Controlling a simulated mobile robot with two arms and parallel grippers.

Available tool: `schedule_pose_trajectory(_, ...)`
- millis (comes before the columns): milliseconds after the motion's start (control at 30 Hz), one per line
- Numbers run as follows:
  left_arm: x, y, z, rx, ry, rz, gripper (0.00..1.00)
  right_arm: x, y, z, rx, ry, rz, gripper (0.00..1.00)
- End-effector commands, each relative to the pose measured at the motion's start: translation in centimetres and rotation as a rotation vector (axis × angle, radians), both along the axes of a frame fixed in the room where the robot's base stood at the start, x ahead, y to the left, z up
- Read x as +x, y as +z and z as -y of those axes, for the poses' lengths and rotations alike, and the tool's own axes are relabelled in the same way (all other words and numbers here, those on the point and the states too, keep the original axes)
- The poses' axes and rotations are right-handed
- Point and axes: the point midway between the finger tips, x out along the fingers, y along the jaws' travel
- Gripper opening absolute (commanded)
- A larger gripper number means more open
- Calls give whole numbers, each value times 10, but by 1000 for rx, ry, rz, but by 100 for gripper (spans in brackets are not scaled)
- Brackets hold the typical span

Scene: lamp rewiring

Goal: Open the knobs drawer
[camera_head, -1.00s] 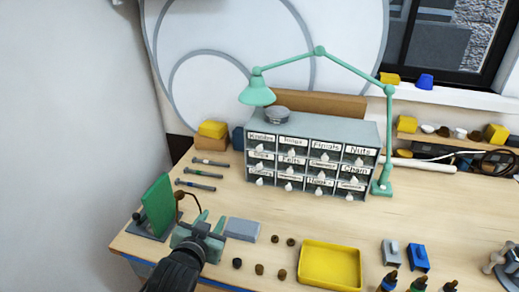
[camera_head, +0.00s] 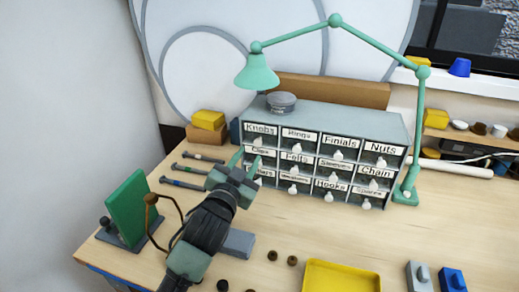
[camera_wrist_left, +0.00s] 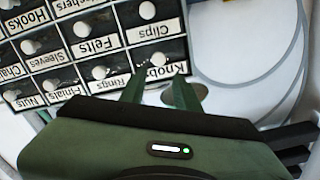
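The Knobs drawer (camera_head: 261,129) is at the top left of the grey drawer cabinet (camera_head: 350,117) and looks closed. Its label (camera_wrist_left: 168,72) and its round white knob (camera_wrist_left: 158,59) show upside down in the left wrist view. My left gripper (camera_head: 246,161) is in front of the cabinet's left end, fingers pointing at it. In the left wrist view its two green fingers (camera_wrist_left: 158,84) are apart with nothing between them. The knob appears just beyond the fingertips, roughly between them. I cannot tell the exact distance. My right gripper is not in view.
A green lamp (camera_head: 258,72) arches over the cabinet. A round grey tin (camera_head: 281,102) sits on top. A green upright panel (camera_head: 127,207) stands at the bench's left. A yellow tray (camera_head: 341,279) and small brown parts lie in front. Open bench lies before the cabinet.

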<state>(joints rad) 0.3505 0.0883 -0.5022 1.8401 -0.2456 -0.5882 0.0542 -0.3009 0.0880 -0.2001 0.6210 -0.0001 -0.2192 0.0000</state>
Motion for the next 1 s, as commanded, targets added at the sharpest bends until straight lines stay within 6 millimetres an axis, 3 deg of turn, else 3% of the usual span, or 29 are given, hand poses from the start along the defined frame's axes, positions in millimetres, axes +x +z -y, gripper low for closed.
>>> schedule_pose_trajectory(33,1,-8,0,0,0,1,32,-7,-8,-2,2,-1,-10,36)
schedule_pose_trajectory(167,8,-7,3,0,0,0,32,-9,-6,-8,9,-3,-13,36)
schedule_pose_trajectory(600,67,-6,22,0,0,-1,32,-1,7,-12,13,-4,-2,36)
schedule_pose_trajectory(1000,74,-7,24,-1,0,-1,32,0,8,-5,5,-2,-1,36)
